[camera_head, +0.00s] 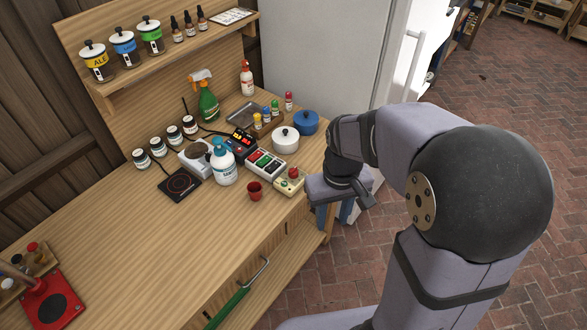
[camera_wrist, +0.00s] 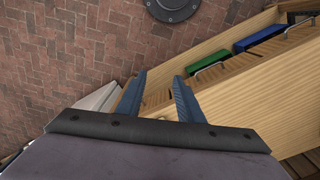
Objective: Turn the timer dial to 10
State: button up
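A small cream box with a red knob (camera_head: 291,179) sits near the right front of the wooden bench, beside the row of coloured buttons. It looks like the timer, but its markings are too small to read. My gripper (camera_head: 335,216) hangs just off the bench's right edge, to the right of and lower than the box, touching nothing that I can see. In the wrist view my gripper (camera_wrist: 160,75) has its two blue fingers apart with nothing between them. The knob does not show in the wrist view.
A red cup (camera_head: 255,191) stands left of the cream box. A button panel (camera_head: 264,163), white pot (camera_head: 285,140), blue pot (camera_head: 306,122) and white pump bottle (camera_head: 223,165) crowd behind. A fridge (camera_head: 330,55) stands behind.

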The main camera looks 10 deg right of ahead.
jog(key=w+a+n+b, duration=0.2)
jog(key=w+n, duration=0.1)
jog(key=w, duration=1.2)
jog(key=n+b, duration=0.1)
jog(key=n, duration=0.3)
send_over(293, 169)
jog(key=f, duration=0.5)
jog(key=shift+s+d+f, duration=0.2)
jog(key=shift+s, duration=0.2)
jog(key=shift+w+a+f, duration=0.15)
jog(key=shift+w+f, duration=0.1)
jog(key=shift+w, duration=0.1)
jog(key=shift+f, duration=0.1)
jog(key=shift+f+p, duration=1.05)
jog(key=shift+f, duration=2.55)
jog(key=c, duration=0.8)
